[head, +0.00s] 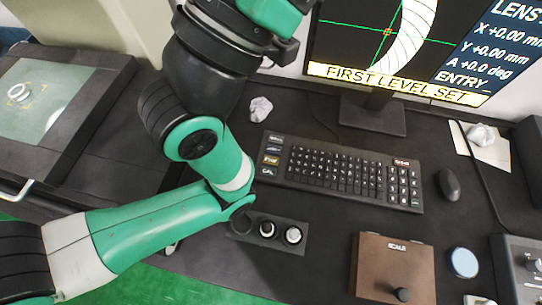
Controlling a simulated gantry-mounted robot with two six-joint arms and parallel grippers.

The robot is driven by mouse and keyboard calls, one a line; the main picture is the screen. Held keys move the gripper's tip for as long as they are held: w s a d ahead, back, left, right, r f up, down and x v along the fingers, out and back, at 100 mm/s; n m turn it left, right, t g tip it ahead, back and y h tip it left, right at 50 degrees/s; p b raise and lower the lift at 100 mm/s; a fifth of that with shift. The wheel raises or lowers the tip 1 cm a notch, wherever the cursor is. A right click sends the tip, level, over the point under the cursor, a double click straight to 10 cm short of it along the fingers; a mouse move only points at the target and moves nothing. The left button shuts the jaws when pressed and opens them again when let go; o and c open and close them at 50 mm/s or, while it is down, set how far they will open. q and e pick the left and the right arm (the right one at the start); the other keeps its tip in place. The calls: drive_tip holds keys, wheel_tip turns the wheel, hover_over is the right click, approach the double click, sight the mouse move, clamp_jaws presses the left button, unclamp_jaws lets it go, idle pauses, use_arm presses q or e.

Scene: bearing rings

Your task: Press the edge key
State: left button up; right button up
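A black keyboard (340,172) lies on the dark desk in front of the monitor. At its left end is a short column of larger keys, one of them tan (271,160). The key labels are too small to read, so I cannot tell which is the edge key. A green and black arm of mine stands left of the keyboard, bent at its joints. Its parts come close to the keyboard's left end but I see no contact. No gripper fingers show in the head view.
A monitor (410,45) reads "FIRST LEVEL SET". In front of the keyboard are a panel with round knobs (293,235) and a brown box (393,268). A mouse (448,184) lies right. A stage with a glass plate (30,100) stands far left.

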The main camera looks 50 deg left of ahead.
use_arm(q)
clamp_jaws()
idle(0.3)
idle(1.3)
